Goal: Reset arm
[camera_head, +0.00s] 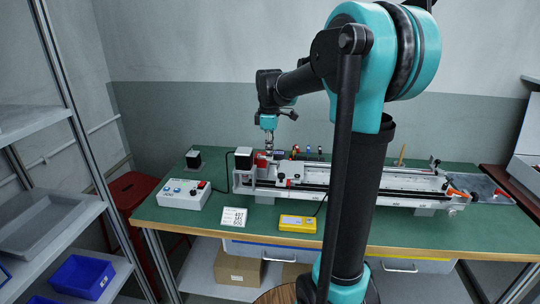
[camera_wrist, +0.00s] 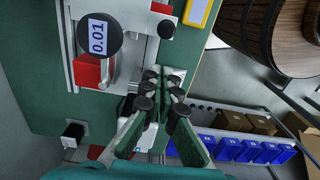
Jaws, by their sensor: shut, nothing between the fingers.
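My gripper (camera_head: 268,146) hangs down over the left end of the gantry on the green workbench. In the wrist view my gripper (camera_wrist: 160,78) has its dark fingers together with nothing between them. The gantry (camera_head: 400,183) is a long pale rail assembly with a dark slot, lying along the bench. Whether my fingertips touch anything on the gantry, I cannot tell. My upright arm hides part of the gantry's middle.
A white control box (camera_head: 184,194), a printed card (camera_head: 234,217) and a yellow device (camera_head: 298,223) lie on the bench (camera_head: 163,215). Grey shelves with a blue bin (camera_head: 82,277) stand at left, a red stool (camera_head: 133,190) behind them. A round dial (camera_wrist: 98,36) shows in the wrist view.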

